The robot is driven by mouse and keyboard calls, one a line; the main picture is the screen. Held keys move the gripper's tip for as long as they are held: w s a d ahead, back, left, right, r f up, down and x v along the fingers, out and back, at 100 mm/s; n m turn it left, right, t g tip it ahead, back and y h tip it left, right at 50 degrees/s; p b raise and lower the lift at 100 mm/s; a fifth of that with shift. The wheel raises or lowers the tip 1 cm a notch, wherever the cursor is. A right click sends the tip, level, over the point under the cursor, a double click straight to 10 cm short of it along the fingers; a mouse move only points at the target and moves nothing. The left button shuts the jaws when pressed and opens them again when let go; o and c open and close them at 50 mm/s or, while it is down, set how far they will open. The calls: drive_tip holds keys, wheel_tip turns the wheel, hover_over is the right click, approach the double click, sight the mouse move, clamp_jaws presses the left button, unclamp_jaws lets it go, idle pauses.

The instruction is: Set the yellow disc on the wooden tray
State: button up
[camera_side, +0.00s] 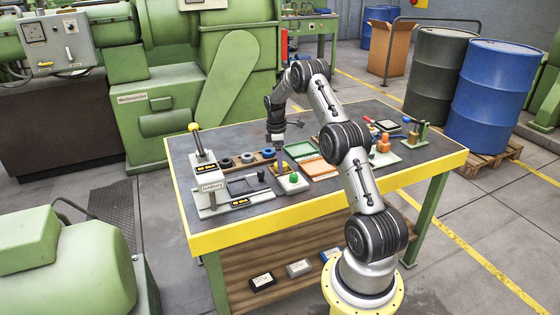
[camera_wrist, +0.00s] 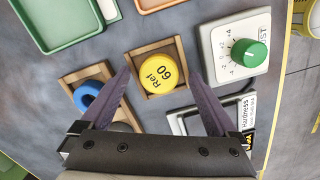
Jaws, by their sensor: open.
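The yellow disc (camera_wrist: 161,72), marked "Ref 60", lies in a small square wooden holder (camera_wrist: 183,50) in the wrist view. A longer wooden tray (camera_wrist: 70,81) stands to its left, with a blue ring (camera_wrist: 88,97) on it; its lower part is hidden by my gripper. The side view shows this tray (camera_side: 238,166) with several dark and blue rings. My gripper (camera_wrist: 161,73) is open, its fingers on either side of the disc in the picture with gaps between. I cannot tell their height above it. In the side view my gripper (camera_side: 279,164) points down over the bench.
A white block with a green knob (camera_wrist: 248,53) stands right of the disc. A green tray (camera_wrist: 70,22) and an orange-lined tray (camera_wrist: 157,4) lie beyond. A lever press (camera_side: 205,175) stands at the bench's left, with small tools at its right.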

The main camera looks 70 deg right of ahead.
wheel_tip(320, 180, up, 14)
drive_tip(key=w, duration=0.1)
drive_tip(key=w+a+r+n+t+h, duration=0.15)
drive_tip(key=w+a+r, duration=0.35)
drive_tip(key=a+r, duration=0.55)
drive_tip(key=s+a+r+n+t, duration=0.1)
drive_tip(key=s+a+r, duration=0.1)
drive_tip(key=a+r, duration=0.45)
drive_tip(key=s+a+r+n+t, duration=0.1)
drive_tip(key=s+a+r+t, duration=0.15)
drive_tip(key=a, duration=0.65)
drive_tip(key=s+a+m+t+y, duration=0.1)
drive_tip(key=s+a+m, duration=0.1)
drive_tip(key=s+a, duration=1.05)
drive_tip(key=s+a+f+m, duration=0.4)
drive_tip(key=s+f+m, duration=0.2)
drive_tip(key=f, duration=0.3)
drive_tip(key=shift+s+t+y, duration=0.3)
drive_tip(key=shift+s+y, duration=0.15)
drive_tip(key=shift+s, duration=0.3)
